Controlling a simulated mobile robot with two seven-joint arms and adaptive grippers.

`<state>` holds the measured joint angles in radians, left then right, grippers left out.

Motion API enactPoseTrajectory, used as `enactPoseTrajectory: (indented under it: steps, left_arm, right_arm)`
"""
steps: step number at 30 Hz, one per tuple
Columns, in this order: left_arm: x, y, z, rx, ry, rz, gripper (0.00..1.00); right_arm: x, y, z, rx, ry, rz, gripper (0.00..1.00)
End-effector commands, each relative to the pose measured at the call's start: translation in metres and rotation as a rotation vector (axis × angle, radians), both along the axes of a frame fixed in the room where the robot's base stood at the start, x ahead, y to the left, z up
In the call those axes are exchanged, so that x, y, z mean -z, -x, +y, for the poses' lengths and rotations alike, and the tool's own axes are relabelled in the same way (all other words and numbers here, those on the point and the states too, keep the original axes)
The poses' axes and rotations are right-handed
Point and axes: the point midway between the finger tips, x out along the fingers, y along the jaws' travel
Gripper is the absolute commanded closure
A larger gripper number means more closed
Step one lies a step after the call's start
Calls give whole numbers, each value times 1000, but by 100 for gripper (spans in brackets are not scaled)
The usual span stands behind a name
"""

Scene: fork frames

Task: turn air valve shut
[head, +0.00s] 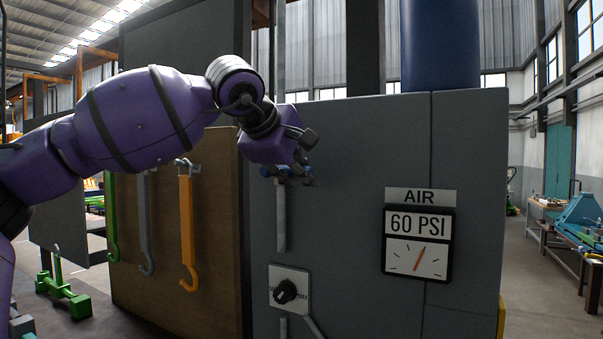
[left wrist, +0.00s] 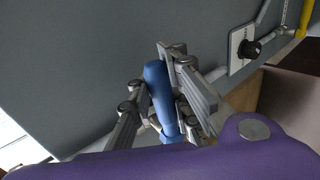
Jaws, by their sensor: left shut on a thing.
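The blue air valve handle (left wrist: 160,92) lies between the fingers of my left gripper (left wrist: 165,98) in the left wrist view. The fingers are shut on it, one on each side. In the head view my left gripper (head: 292,174) is at the grey cabinet front, at the top of a vertical grey pipe (head: 281,216). It hides most of the valve there, so its turn angle cannot be told. To the right, a gauge (head: 417,261) under an AIR sign (head: 420,196) reads 60 PSI. My right gripper is not in view.
A black knob on a white plate (head: 290,291) sits below the valve; it also shows in the left wrist view (left wrist: 253,49). Green, grey and orange hooked tools (head: 187,228) hang on a brown panel at left. The cabinet front (head: 345,150) around the gripper is flat.

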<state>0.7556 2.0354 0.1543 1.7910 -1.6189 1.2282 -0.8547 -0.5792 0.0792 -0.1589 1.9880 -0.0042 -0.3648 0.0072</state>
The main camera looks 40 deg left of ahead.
Motion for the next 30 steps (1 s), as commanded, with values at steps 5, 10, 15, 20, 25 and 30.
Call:
enactPoseTrajectory:
  steps: [5, 10, 15, 20, 25, 30]
  left_arm:
    - [-3, 1, 0, 1, -9, -3, 100]
    - [-3, 1, 0, 1, -9, -3, 83]
    - [-2, 1, 0, 0, -6, -2, 64]
    - [-1, 0, 0, 0, -5, -1, 64]
    - [-2, 1, 0, -1, -3, 0, 64]
    - [-9, 10, -3, 1, -1, -4, 64]
  right_arm:
    - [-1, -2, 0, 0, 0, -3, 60]
    - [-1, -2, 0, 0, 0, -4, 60]
    - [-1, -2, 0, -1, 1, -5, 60]
    - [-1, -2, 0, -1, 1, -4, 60]
    - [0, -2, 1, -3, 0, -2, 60]
    - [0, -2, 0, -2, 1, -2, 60]
